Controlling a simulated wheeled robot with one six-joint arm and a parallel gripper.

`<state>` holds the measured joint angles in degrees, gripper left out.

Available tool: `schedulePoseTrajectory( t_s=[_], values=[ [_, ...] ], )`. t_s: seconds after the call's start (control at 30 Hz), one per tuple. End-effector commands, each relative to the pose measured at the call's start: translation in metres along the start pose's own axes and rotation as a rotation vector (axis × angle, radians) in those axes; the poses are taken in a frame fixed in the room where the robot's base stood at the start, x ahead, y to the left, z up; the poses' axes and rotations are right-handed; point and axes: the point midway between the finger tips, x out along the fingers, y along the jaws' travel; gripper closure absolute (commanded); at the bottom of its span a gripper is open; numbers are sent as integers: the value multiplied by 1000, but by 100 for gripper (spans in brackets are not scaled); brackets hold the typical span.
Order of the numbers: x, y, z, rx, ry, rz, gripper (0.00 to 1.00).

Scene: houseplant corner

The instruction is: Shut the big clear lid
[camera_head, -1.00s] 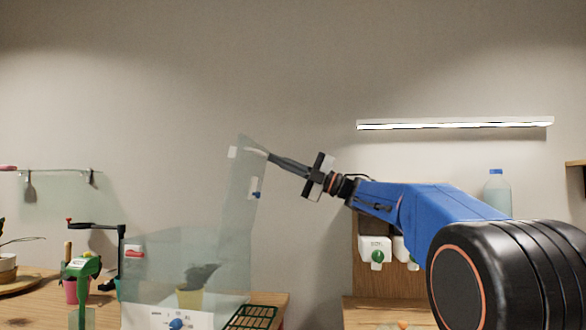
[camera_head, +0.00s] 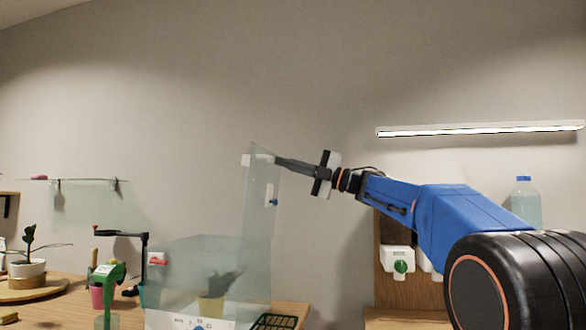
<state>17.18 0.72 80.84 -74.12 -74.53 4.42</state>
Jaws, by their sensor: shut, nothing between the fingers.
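The big clear lid (camera_head: 261,215) stands raised, nearly upright, at the right side of a clear box (camera_head: 190,275) on the wooden table. My gripper (camera_head: 278,160) is shut and empty. A potted plant (camera_head: 211,305) shows through the clear box wall.
A green tool (camera_head: 107,290) and a dark crank stand (camera_head: 143,262) are left of the box. A green rack (camera_head: 275,322) lies at its right. A gap separates this table from the right counter, which has dispensers (camera_head: 398,262) and a bottle (camera_head: 525,203).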

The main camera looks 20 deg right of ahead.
Motion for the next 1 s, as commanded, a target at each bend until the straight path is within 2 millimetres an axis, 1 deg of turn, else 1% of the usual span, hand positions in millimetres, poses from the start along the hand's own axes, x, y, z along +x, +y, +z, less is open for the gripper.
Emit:
schedulePoseTrajectory(
  t_s=[0.1, 0.3, 0.57, 1.0],
  values=[
    [21, 3, 0, -4, 3, -72, 100],
    [54, 2, 0, -6, 2, -198, 100],
    [84, -2, -1, -7, 2, -323, 100],
    [129, -17, -2, -4, 2, -318, 100]
  ],
)
